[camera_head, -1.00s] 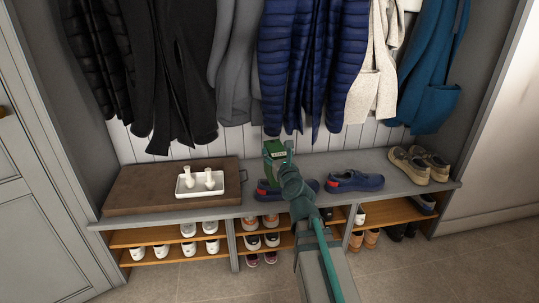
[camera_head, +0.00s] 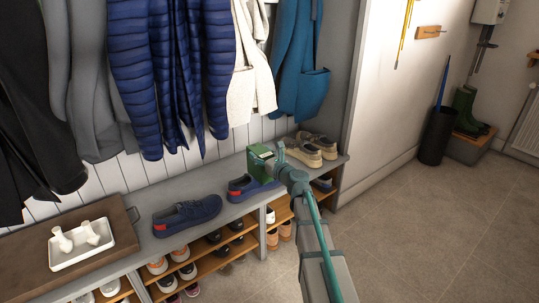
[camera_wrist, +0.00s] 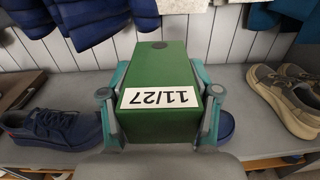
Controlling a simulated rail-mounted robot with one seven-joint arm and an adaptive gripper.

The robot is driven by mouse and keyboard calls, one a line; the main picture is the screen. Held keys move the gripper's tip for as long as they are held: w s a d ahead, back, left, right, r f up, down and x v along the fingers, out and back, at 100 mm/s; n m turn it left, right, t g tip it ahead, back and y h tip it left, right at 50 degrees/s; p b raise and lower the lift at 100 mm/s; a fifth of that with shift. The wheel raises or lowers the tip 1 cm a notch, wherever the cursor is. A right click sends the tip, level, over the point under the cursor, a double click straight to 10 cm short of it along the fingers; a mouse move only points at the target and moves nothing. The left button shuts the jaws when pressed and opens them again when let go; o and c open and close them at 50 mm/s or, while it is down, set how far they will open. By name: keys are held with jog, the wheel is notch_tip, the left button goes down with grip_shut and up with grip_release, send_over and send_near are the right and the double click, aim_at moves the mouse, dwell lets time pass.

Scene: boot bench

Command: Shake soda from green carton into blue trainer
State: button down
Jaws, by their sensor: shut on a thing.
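My gripper (camera_wrist: 160,115) is shut on the green carton (camera_wrist: 160,75), with a finger on each side. The carton has a white label reading 11/27 and a dark round spot near its far end. In the head view the carton (camera_head: 260,165) is held above the bench, in front of the right blue trainer (camera_head: 240,188) and hiding part of it. In the wrist view only a bit of that trainer (camera_wrist: 226,124) shows beside the carton. The left blue trainer (camera_head: 187,215) stands apart on the bench; it also shows in the wrist view (camera_wrist: 50,128). I cannot tell the carton's height above the right trainer.
Tan shoes (camera_head: 312,149) stand at the bench's right end. A white tray (camera_head: 100,250) with two white objects sits on a brown board (camera_head: 50,285) at left. Coats (camera_head: 170,75) hang low behind the bench (camera_head: 155,250). Shoes fill the shelves below.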

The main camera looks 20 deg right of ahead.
jog(key=w+n+y, duration=0.1)
jog(key=w+a+f+n+g+y, duration=0.1)
jog(key=w+y, duration=0.1)
jog(key=w+n+g+y, duration=0.1)
jog(key=shift+w+a+f+y, duration=0.4)
jog(key=shift+w+a+f+n+g+y, duration=0.1)
jog(key=shift+a+n+g+y, duration=0.45)
jog(key=shift+n+g+y, duration=0.4)
jog(key=g+h+p, duration=0.1)
jog(key=p, duration=0.2)
jog(key=shift+p, duration=0.35)
jog(key=g+h+p, duration=0.2)
jog(key=g+p, duration=0.1)
jog(key=p, duration=0.5)
jog(key=shift+f+h, duration=0.15)
jog(key=shift+h, duration=0.2)
